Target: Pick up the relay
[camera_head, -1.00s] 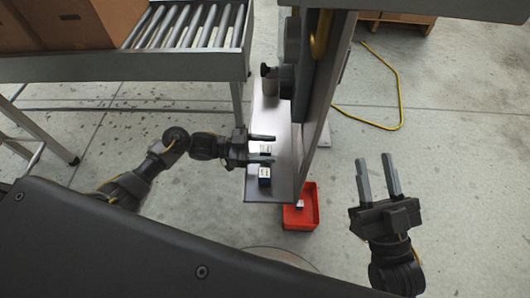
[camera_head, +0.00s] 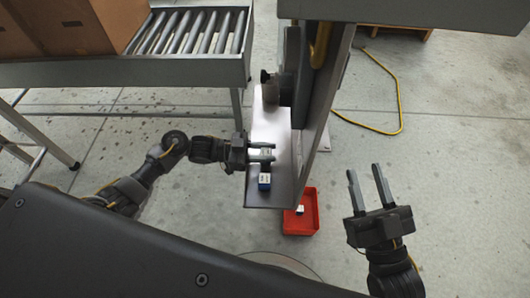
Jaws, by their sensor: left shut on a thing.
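My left gripper (camera_head: 263,152) reaches in from the left over the narrow grey shelf (camera_head: 264,132). It is shut on a small pale block, the relay (camera_head: 266,152), which its fingers partly hide. I cannot tell whether the relay touches the shelf. A second small block, blue with a white top (camera_head: 264,181), stands on the shelf just in front of the gripper. My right gripper (camera_head: 368,188) is open and empty over the floor at the right.
A red bin (camera_head: 314,208) with a small white-topped block (camera_head: 300,210) inside stands below the shelf's front right. A dark upright panel (camera_head: 322,110) rises along the shelf's right side. A roller conveyor with cardboard boxes (camera_head: 85,25) is at the back left. A yellow cable (camera_head: 398,95) lies on the floor.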

